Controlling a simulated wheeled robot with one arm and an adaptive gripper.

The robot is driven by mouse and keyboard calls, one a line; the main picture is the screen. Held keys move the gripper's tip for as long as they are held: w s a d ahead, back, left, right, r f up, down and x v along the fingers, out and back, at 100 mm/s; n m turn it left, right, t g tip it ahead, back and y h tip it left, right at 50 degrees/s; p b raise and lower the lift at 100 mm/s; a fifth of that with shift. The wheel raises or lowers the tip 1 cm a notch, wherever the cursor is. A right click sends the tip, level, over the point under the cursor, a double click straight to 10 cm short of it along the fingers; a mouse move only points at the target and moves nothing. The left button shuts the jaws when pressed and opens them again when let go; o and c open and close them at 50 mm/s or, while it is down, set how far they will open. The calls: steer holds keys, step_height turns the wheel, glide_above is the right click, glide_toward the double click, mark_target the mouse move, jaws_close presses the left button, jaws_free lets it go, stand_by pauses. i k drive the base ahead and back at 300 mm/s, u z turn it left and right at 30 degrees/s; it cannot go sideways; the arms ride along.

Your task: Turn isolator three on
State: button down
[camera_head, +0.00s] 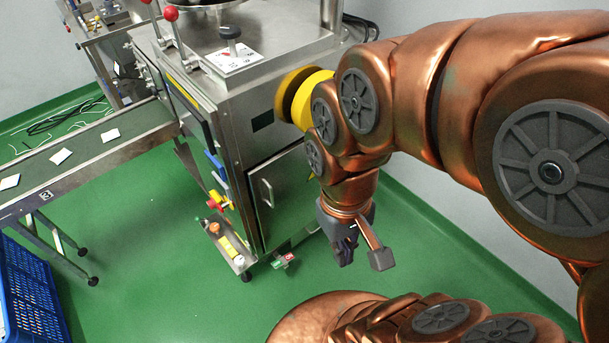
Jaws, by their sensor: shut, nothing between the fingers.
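A red and yellow rotary switch (217,201) sits low on the left side of the steel packing machine (275,150). It looks like an isolator, but I cannot read a number on it or tell its on or off position. My gripper (362,258) hangs to the right of the machine, pointing down over the green floor. It is shut and empty, and it is well apart from the switch. No label marking isolator three can be read.
A conveyor (100,150) with several white teabags runs to the machine from the left. A blue crate (30,290) stands at lower left. A low tray (228,246) sticks out below the switch. Yellow reels (308,98) are beside my arm.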

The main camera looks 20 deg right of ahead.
mark_target(211, 203)
steer(key=z, duration=1.9)
steer(key=k, duration=0.85)
steer(key=u, duration=2.1)
steer(key=i, duration=1.1)
steer(key=u, duration=0.2)
